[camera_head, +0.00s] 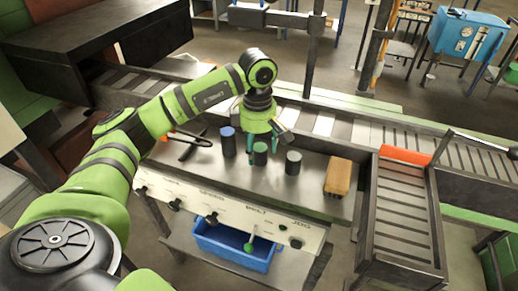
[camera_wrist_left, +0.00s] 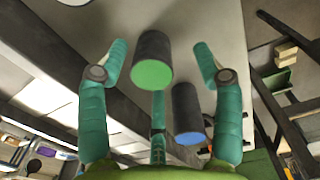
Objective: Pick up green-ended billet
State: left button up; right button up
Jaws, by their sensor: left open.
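The green-ended billet (camera_head: 260,156) is a short dark cylinder standing upright on the grey bench, its green end up. My left gripper (camera_head: 263,150) points down over it, teal fingers open around it. In the left wrist view the green end (camera_wrist_left: 152,73) shows between the spread fingers (camera_wrist_left: 160,55), with a gap on both sides. A blue-ended billet (camera_head: 228,142) stands to its left and also shows in the wrist view (camera_wrist_left: 187,118), close to the lower finger. A grey-topped billet (camera_head: 293,162) stands to its right. My right gripper is out of view.
A tan block (camera_head: 339,177) lies at the bench's right, beside a roller tray (camera_head: 402,222). Black tongs-like bars (camera_head: 192,142) lie on the left. A blue bin (camera_head: 235,246) sits below the control panel.

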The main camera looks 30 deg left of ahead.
aim_at(261, 146)
pick_arm(q)
jog(key=f, duration=0.2)
jog(key=shift+w+d+f, duration=0.1)
jog(key=shift+w+f, duration=0.2)
jog(key=shift+w, duration=0.1)
jog(key=shift+w+f, duration=0.1)
jog(key=shift+f, duration=0.1)
jog(key=shift+s, duration=0.2)
jog(key=c, duration=0.5)
grip_shut()
jog(key=shift+w+r, duration=0.1)
jog(key=shift+r, duration=0.05)
jog(key=shift+w+r, duration=0.1)
jog(key=shift+r, duration=0.35)
notch_tip(261, 146, up, 2)
jog(key=shift+r+b, duration=0.25)
jog(key=shift+b, duration=0.6)
jog(key=s+d+r+b, duration=0.2)
jog(key=d+r, duration=0.5)
jog(key=d, duration=0.4)
jog(key=shift+s+d+r, duration=0.15)
jog(key=shift+s+r, duration=0.15)
jog(key=shift+s, duration=0.05)
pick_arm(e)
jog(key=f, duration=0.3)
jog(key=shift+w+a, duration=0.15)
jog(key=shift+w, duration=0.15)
